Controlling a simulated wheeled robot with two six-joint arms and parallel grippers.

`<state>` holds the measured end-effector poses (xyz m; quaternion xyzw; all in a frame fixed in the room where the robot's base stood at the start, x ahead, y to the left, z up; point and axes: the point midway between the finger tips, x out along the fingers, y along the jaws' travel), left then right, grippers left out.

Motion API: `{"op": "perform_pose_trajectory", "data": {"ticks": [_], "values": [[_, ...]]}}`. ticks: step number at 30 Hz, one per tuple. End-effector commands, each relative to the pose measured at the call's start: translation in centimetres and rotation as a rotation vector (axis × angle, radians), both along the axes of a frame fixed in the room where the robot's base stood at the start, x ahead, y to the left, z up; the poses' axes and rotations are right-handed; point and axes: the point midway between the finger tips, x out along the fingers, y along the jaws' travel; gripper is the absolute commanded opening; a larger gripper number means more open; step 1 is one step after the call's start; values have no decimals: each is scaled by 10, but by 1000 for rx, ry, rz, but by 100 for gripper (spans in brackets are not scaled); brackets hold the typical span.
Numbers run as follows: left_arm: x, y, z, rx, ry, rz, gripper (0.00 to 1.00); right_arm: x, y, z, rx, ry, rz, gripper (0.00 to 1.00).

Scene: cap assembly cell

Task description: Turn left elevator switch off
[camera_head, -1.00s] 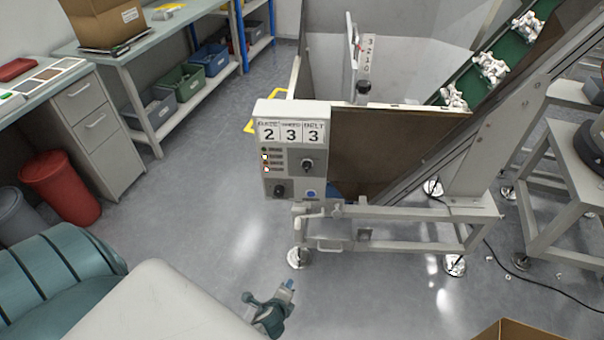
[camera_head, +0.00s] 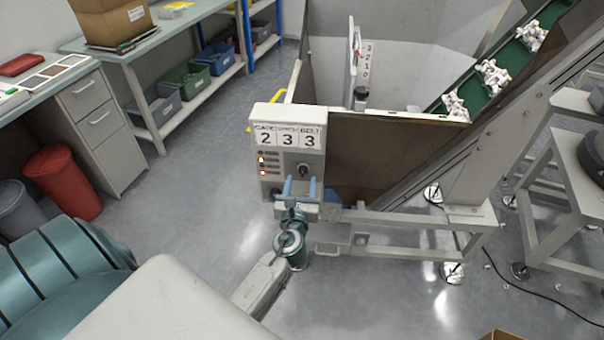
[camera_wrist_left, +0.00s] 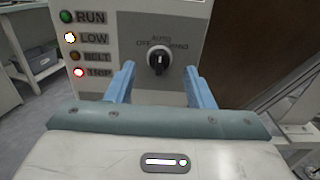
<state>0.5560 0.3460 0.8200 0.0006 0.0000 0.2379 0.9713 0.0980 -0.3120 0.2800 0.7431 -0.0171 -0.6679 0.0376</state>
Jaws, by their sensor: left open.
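The elevator's control box (camera_head: 261,150) stands at the left end of the elevator frame, with a display reading 2, 3, 3. Its black rotary switch (camera_head: 304,170) is on the front face. In the left wrist view the switch (camera_wrist_left: 159,60) has OFF, AUTO and a partly hidden third label around it, and its white mark points up toward AUTO. My left gripper (camera_head: 300,186) is open in front of the box, just below the switch in the head view. In the left wrist view its blue fingers (camera_wrist_left: 160,82) stand on either side of the switch, apart from it. My right gripper is out of view.
Lamps labelled RUN, LOW, BELT and TRIP sit left of the switch; LOW and TRIP glow. A lower black knob (camera_head: 275,192) is partly hidden by my gripper. The brown elevator panel (camera_head: 385,155) and green belt (camera_head: 508,75) with white parts are to the right.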

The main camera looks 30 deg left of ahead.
Motion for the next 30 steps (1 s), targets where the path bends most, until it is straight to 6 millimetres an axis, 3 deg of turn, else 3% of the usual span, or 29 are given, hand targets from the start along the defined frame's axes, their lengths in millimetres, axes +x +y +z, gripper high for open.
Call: {"op": "perform_pose_trajectory", "data": {"ticks": [7, 17, 20, 24, 30], "values": [[27, 14, 0, 1, 0, 0, 48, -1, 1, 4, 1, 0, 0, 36], [31, 17, 0, -1, 0, 0, 48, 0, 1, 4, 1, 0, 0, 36], [31, 16, 0, -1, 0, 0, 34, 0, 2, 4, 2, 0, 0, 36], [31, 16, 0, -1, 0, 0, 7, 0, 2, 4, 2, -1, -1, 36], [31, 16, -1, -8, -3, 0, 4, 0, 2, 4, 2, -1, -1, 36]]}}
